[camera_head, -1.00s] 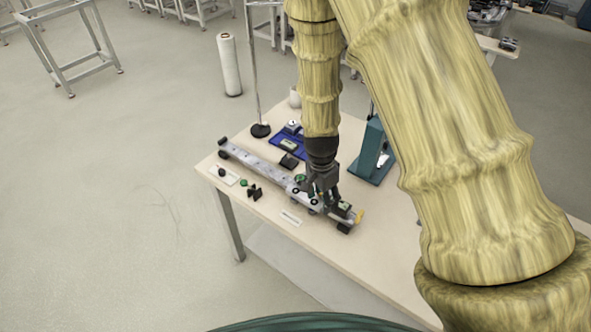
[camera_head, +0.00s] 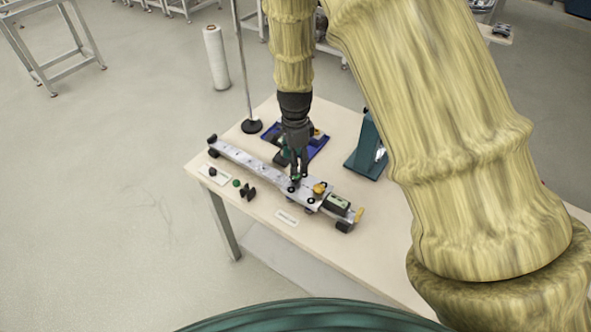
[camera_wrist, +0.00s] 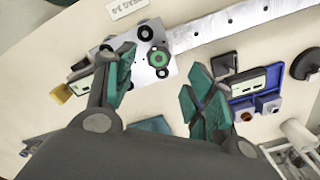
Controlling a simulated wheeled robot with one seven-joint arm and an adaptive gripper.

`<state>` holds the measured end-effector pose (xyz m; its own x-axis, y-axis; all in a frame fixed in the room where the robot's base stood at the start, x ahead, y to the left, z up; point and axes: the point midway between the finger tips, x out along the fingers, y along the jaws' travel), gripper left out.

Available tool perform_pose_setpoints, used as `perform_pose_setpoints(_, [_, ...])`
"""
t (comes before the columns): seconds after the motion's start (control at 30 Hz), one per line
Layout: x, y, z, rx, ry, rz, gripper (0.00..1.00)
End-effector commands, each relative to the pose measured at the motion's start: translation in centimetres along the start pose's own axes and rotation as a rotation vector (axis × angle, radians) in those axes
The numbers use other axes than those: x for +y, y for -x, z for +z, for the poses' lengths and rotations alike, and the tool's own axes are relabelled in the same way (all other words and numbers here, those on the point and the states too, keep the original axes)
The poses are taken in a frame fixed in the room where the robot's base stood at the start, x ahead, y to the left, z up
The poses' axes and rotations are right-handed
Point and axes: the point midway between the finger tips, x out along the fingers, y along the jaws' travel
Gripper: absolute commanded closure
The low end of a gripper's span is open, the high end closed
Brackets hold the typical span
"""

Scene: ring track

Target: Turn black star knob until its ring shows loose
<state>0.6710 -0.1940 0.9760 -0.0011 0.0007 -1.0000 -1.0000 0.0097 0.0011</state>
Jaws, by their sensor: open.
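The carriage sits on the long metal track (camera_head: 251,162) in the head view. My gripper (camera_head: 298,176) points down over the carriage, its fingertips close to the green part. In the wrist view, the open fingers of my gripper (camera_wrist: 164,88) are spread, nothing between them; the knob lies ahead of the gap, nearer the left finger. An orange-yellow knob (camera_head: 320,188) stands just right of my gripper.
A blue tray (camera_head: 316,147) lies behind the track, and a teal stand (camera_head: 366,152) is at right. A thin pole on a black base (camera_head: 251,126) rises behind. Loose black parts (camera_head: 247,192) and a label card (camera_head: 287,217) lie in front. The table's front right is clear.

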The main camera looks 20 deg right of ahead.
Motion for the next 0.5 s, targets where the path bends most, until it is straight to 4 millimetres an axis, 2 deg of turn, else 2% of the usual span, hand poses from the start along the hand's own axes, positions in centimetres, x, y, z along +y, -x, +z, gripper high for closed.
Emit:
perform_pose_setpoints(0.3, [0.2,-3.5,-0.1,0.000,-0.002,0.002,0.46])
perform_pose_setpoints(0.5, [0.1,-5.1,-0.1,0.000,-0.002,0.001,0.46])
